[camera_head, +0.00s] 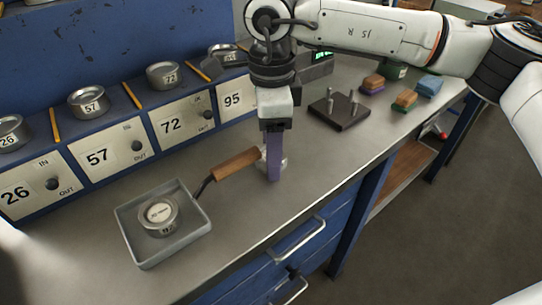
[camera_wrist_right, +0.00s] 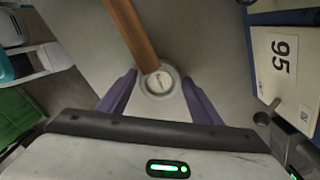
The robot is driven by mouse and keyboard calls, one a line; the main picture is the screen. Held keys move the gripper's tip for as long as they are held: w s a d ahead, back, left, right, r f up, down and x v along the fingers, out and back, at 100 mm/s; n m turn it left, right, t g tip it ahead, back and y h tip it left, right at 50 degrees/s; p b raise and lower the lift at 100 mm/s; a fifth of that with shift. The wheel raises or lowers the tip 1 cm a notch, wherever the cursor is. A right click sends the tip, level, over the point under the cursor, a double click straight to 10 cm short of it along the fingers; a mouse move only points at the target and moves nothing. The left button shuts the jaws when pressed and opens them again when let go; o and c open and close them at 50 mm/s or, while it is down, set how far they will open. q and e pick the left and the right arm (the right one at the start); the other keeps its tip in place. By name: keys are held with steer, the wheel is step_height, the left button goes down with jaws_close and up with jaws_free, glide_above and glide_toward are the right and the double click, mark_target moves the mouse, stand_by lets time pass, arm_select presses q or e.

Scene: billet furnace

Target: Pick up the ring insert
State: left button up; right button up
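A small round grey piece with a pale centre, which looks like the ring insert (camera_wrist_right: 160,83), lies between my right gripper's purple fingers in the right wrist view. In the head view its pale edge (camera_head: 284,163) shows partly behind the fingers. My right gripper (camera_head: 273,178) points down over the bench; its fingers (camera_wrist_right: 160,77) are spread on both sides of the piece, with gaps visible. A wooden handle (camera_head: 236,164) with a dark bent end reaches to the piece; I cannot tell whether they are joined. My left gripper is not in view.
A grey tray (camera_head: 133,240) holds a round metal container (camera_head: 159,215) with a pale top. A dark plate with pegs (camera_head: 338,113) and several coloured blocks (camera_head: 405,100) stand to the right.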

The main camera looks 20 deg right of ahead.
steer(key=c, duration=1.1)
steer(key=shift+c, duration=0.5)
steer(key=shift+r, duration=0.1)
